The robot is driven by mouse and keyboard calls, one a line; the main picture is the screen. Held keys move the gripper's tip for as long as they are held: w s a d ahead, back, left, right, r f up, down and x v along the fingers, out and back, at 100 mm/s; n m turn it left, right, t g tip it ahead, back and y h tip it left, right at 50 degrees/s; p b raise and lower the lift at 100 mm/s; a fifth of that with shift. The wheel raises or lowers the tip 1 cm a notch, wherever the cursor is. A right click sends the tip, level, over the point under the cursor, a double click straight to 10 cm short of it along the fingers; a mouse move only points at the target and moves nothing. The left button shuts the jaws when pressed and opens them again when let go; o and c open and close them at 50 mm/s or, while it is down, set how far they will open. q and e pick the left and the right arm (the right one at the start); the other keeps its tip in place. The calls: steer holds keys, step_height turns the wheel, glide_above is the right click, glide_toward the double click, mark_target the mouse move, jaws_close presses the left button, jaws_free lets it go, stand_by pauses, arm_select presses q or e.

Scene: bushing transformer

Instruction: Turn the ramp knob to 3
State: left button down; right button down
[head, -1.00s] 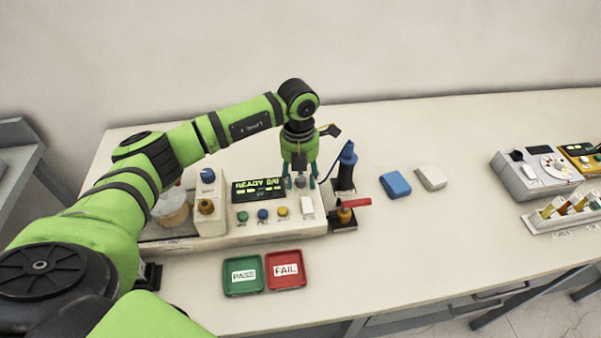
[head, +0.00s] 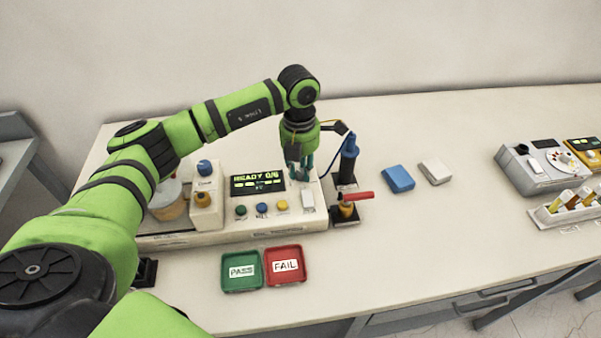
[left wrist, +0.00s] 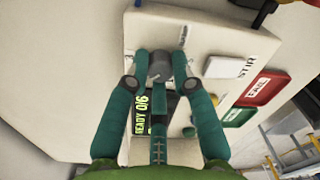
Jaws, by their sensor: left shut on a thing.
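My left gripper (head: 300,175) points down over the right part of the white test unit (head: 221,236), beside its display (head: 257,182). In the left wrist view, its teal fingers are shut on a grey knob (left wrist: 160,66), one on each side. The knob is on the panel next to the display. The display reads "READY 0/6". My right gripper is not in view.
Coloured buttons (head: 262,209) and a white switch (head: 308,199) sit in front of the gripper. A blue post (head: 348,160) and a red lever (head: 356,196) stand close on the right. Green (head: 242,271) and red (head: 284,265) trays lie in front.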

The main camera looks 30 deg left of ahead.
mark_target(301, 170)
arm_select(q)
steer(key=m+b, duration=0.4)
steer(key=shift+f+m, duration=0.2)
steer(key=shift+m, duration=0.1)
steer(key=m+b, duration=0.2)
steer(key=m, duration=0.2)
steer(key=shift+r+b, duration=0.15)
steer(key=shift+b, duration=0.25)
steer(key=shift+m, duration=0.3)
steer(key=c, duration=1.1)
jaws_free()
steer(key=shift+o, duration=0.2)
steer(key=shift+r, duration=0.1)
step_height(301, 170, up, 12)
steer(key=shift+w, duration=0.15)
